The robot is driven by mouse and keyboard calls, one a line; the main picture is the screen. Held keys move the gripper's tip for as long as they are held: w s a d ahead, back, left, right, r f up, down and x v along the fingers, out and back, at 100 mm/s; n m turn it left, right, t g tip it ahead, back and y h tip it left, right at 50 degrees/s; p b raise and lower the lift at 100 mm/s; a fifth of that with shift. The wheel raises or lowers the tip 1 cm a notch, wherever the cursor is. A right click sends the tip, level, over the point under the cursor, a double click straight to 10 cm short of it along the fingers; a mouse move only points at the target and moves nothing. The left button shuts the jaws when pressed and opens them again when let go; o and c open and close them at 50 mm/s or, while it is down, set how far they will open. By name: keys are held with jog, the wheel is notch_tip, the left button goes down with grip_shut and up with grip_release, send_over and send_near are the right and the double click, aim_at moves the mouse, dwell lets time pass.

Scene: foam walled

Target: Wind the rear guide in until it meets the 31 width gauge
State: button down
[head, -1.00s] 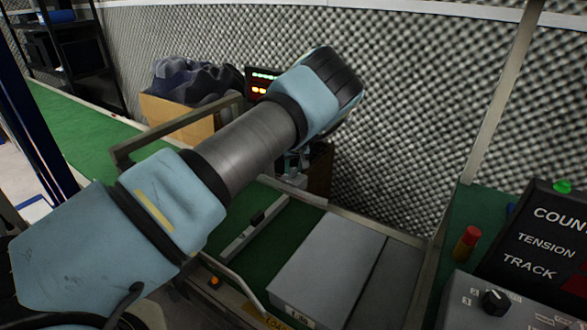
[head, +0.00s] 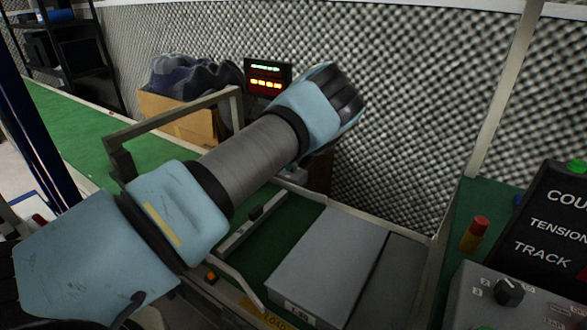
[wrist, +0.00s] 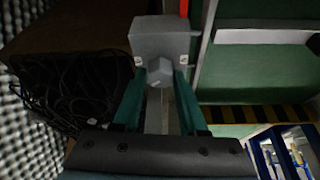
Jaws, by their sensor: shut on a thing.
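In the wrist view, the two teal fingers of my gripper (wrist: 160,88) are shut on a grey hexagonal knob (wrist: 160,72). The knob sticks out of a grey block (wrist: 160,38). In the head view my own arm hides the fingers and the knob. A flat grey slab (head: 330,262) with a small label, unreadable here, lies on the green bed; I cannot tell if it is the 31 gauge. A grey bar (head: 240,229) with a black piece lies to its left, apart from it, possibly the rear guide.
A lit display (head: 267,78) stands behind my wrist. A control panel (head: 520,300) with a dial and a red-capped post (head: 474,233) stand at right. Black cables (wrist: 65,90) lie beside the knob block.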

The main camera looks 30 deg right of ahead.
jog(key=n+b, duration=0.1)
jog(key=n+y+b, duration=0.1)
jog(key=n, duration=0.1)
jog(key=n+b, duration=0.1)
jog(key=b, duration=0.1)
jog(key=shift+w+d+f+n+g, duration=0.15)
jog(key=shift+f+n+g, duration=0.15)
jog(key=shift+g, duration=0.1)
jog(key=shift+r+n+g+y+b, duration=0.15)
jog(key=shift+n+g+y+b, duration=0.15)
jog(key=shift+n+y+b, duration=0.4)
jog(key=shift+s+d+n+b, duration=0.2)
jog(key=shift+n+b, duration=0.2)
jog(key=shift+n, duration=0.4)
jog(key=shift+g, duration=0.3)
jog(key=shift+a+n, duration=0.15)
jog(key=shift+n, duration=0.35)
jog(key=shift+c, duration=2.2)
grip_release()
jog(key=shift+a+r, duration=0.1)
jog(key=shift+w, duration=0.1)
jog(key=shift+r, duration=0.1)
